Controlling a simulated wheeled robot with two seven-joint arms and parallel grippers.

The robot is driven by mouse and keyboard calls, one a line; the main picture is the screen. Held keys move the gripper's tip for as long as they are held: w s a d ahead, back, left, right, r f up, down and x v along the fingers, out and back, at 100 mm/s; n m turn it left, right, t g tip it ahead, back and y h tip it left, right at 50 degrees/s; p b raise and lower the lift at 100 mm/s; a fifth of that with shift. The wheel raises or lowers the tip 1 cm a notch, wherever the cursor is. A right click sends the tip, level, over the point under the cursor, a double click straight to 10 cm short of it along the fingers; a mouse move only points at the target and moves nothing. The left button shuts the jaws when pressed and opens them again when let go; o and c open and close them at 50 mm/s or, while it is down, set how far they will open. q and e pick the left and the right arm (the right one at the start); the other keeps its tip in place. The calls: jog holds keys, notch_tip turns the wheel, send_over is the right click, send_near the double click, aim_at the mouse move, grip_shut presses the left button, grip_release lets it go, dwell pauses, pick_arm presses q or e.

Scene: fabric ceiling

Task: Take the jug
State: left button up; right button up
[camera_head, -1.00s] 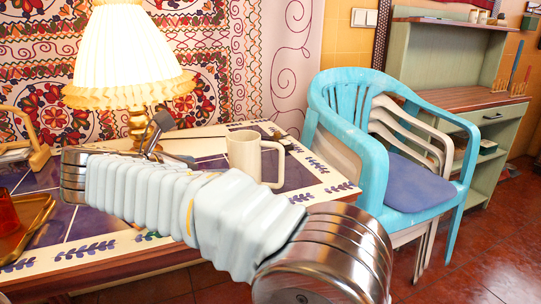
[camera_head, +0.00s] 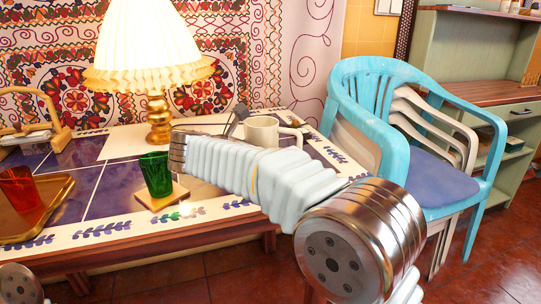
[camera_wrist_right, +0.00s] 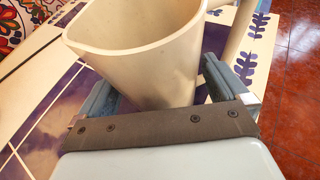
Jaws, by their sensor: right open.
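The jug is a cream mug-like vessel (camera_head: 262,131) with a handle on its right, upright near the right end of the table. Its lower part is hidden behind my right arm in the head view. In the right wrist view the jug (camera_wrist_right: 145,48) fills the upper middle. My right gripper (camera_wrist_right: 157,78) is open, with one finger on each side of the jug's body; I cannot tell whether either touches it. In the head view my right gripper (camera_head: 238,117) is mostly hidden behind its wrist. My left gripper is not in view.
A lit lamp (camera_head: 150,45) stands left of the jug. A green glass (camera_head: 156,174) stands on a small coaster, and a red glass (camera_head: 20,188) on a tray (camera_head: 52,205). A wooden-handled basket (camera_head: 55,125) is back left.

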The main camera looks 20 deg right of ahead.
jog(key=shift+c, duration=0.3)
jog(key=c, duration=1.4)
jog(key=shift+r, duration=0.2)
